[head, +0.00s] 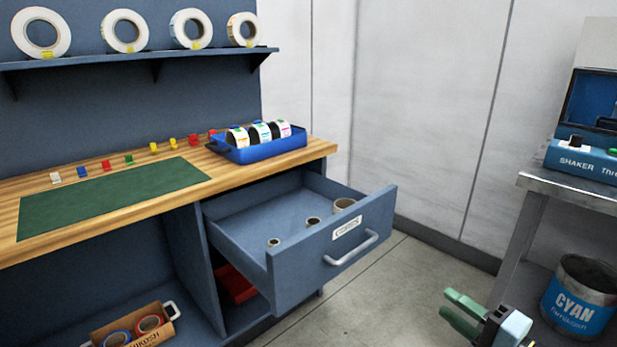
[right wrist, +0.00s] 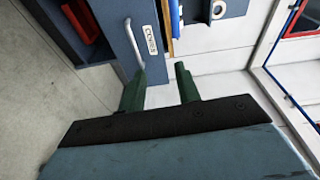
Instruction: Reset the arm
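My right gripper (head: 450,304) is at the lower right of the head view, over the floor between the bench and the metal table. It also shows in the right wrist view (right wrist: 160,70). Its two green fingers are apart with nothing between them. In the head view it is to the right of the open drawer (head: 290,272), clear of the grey handle (head: 350,248). In the right wrist view the drawer front (right wrist: 155,30) and its handle (right wrist: 133,47) appear beyond the fingers. My left gripper is not in view.
The drawer is pulled out and holds several cardboard cores (head: 313,222). A blue tray (head: 262,152) of label rolls stands on the wooden bench top (head: 305,154). A metal table (head: 565,190) and a cyan bucket (head: 578,300) are at the right. Floor (head: 390,285) between is clear.

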